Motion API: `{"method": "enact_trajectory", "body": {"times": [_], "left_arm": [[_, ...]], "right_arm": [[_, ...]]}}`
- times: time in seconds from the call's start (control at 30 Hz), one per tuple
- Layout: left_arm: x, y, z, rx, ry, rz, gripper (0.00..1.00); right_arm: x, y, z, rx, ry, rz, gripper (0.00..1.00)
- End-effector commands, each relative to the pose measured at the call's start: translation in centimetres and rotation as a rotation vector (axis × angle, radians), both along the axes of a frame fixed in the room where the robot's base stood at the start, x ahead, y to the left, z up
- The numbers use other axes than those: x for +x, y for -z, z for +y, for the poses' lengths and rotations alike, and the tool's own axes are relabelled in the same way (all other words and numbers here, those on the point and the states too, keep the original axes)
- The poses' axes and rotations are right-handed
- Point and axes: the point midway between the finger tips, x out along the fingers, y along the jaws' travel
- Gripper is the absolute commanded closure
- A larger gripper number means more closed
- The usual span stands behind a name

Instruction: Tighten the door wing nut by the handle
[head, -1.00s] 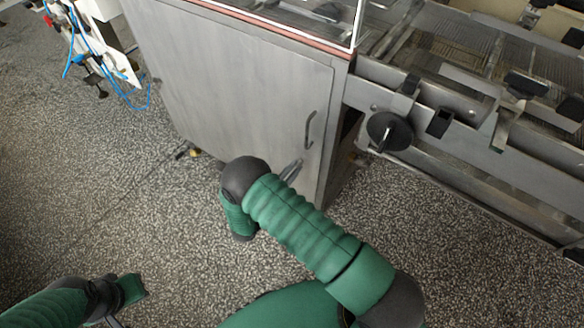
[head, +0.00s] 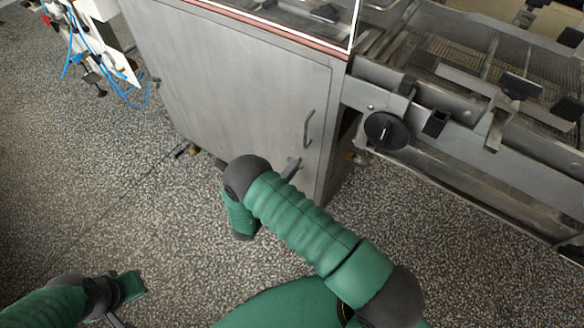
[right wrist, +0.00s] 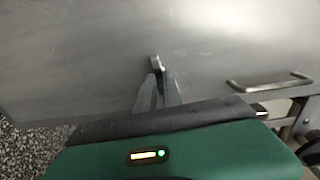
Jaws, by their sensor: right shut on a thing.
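The grey cabinet door (head: 240,85) has a bar handle (head: 308,129) near its right edge, and the handle also shows in the right wrist view (right wrist: 270,82). In the right wrist view the small metal wing nut (right wrist: 155,63) stands out from the door, to the left of the handle. My right gripper (right wrist: 158,76) has its fingertips on the nut and is shut on it. In the head view my right gripper (head: 295,166) is at the door below the handle, partly hidden by my right arm, and the nut cannot be made out. My left gripper (head: 116,322) is cut off at the bottom edge.
A black round knob (head: 386,131) sits on the conveyor frame (head: 460,125) to the right of the cabinet. A white stand with blue hoses (head: 112,45) is at the upper left. The speckled floor (head: 120,190) in front of the cabinet is clear.

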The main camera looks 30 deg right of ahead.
Motion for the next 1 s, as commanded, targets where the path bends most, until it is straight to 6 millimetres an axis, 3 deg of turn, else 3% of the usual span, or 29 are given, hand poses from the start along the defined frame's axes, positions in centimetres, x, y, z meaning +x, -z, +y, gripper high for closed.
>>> {"method": "enact_trajectory", "body": {"times": [0.73, 0.77, 0.9, 1.0], "left_arm": [[0.00, -0.11, 0.00, 0.000, 0.000, 0.000, 1.00], [0.00, -0.10, 0.00, 0.000, 0.000, 0.000, 1.00], [0.00, -0.10, 0.00, 0.000, 0.000, 0.000, 1.00], [0.00, -0.10, 0.00, 0.000, 0.000, 0.000, 1.00]], "right_arm": [[0.34, -0.29, -0.38, 0.029, -0.001, -0.096, 1.00], [0.34, -0.29, -0.38, 0.029, -0.001, -0.096, 0.87], [0.32, -0.26, -0.39, 0.030, -0.001, -0.095, 0.68], [0.27, -0.17, -0.34, 0.031, -0.001, -0.092, 0.67]]}}
